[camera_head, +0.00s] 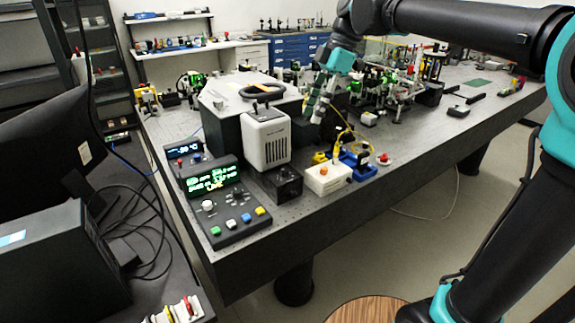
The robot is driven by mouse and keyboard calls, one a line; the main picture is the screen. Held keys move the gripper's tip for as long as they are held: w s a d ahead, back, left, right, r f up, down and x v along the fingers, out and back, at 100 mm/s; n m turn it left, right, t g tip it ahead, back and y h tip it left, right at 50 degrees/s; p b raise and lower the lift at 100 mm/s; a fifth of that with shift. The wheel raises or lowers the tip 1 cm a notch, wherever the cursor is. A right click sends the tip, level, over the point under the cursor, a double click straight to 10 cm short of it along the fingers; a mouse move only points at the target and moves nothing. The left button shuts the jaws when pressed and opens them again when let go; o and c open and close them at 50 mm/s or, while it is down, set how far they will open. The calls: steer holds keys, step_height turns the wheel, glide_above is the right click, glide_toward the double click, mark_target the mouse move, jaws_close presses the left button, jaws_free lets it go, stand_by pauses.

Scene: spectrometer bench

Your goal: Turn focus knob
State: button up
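A pale round knob (208,206) sits on the dark control box (240,229) at the front left of the bench. I cannot tell if it is the focus knob; no label is readable. A dark ring-shaped part (262,91) lies on top of the large box (220,108) behind. My gripper (315,115) points down above the bench, right of the white-fronted device (266,140) and well away from the pale knob. Nothing clear is held in it. Its fingertips are too small and merge with the background, so their opening is unclear.
Several optics mounts (395,90) crowd the bench behind my gripper. A white box with an orange button (327,178) and a blue stage (358,164) stand near the front edge. A small display (184,151) stands behind the control box. Bare bench (450,120) lies to the right.

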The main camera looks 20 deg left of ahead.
glide_toward(285, 169)
steer(key=shift+n, duration=0.3)
steer(key=x, duration=0.8)
steer(key=shift+s+f, duration=0.15)
steer(key=shift+f, duration=0.1)
jaws_close()
